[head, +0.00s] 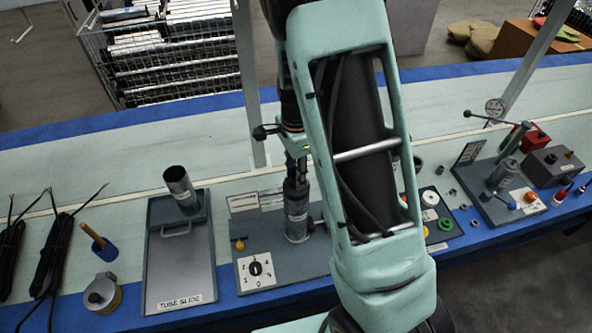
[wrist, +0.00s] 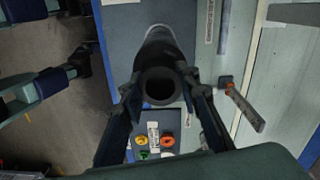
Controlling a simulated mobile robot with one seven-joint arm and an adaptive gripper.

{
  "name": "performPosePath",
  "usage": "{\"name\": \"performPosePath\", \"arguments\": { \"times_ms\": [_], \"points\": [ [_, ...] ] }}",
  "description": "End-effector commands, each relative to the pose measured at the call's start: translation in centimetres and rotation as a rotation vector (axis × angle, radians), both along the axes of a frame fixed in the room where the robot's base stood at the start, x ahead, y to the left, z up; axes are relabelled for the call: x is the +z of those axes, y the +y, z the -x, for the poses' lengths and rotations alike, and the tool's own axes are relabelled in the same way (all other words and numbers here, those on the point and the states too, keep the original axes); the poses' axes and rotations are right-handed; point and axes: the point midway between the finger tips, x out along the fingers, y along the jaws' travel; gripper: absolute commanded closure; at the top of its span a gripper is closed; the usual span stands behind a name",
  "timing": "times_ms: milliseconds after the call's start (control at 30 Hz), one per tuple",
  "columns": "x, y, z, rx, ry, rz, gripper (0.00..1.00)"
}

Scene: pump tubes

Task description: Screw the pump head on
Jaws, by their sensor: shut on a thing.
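My gripper (head: 296,165) points down over the station in the middle of the bench, partly hidden by my arm. In the wrist view its two fingers (wrist: 161,88) close on both sides of a dark round part with a hollow end (wrist: 160,84), which I take to be the pump head. Below it in the head view, a metal cylinder (head: 297,222) stands upright on a grey base plate (head: 310,262). The gripper's lower end meets or nearly meets the cylinder's top; I cannot tell whether threads are engaged.
A tube slide (head: 181,270) with an upright tube (head: 180,188) stands left of the station. A numbered dial card (head: 256,270) lies in front of the cylinder. A button panel (head: 437,226) and a gauge stand (head: 497,180) are at right. Black cables (head: 60,245) lie far left.

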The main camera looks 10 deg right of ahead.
Motion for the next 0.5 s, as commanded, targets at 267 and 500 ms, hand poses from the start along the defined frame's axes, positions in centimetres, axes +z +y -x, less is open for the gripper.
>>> {"name": "performPosePath", "arguments": {
  "times_ms": [267, 500],
  "points": [
    [-0.01, 0.1, -0.02, -0.044, -0.001, -0.001, 0.99],
    [0.38, 0.09, 0.01, -0.195, 0.001, 0.0, 0.99]
  ]
}}
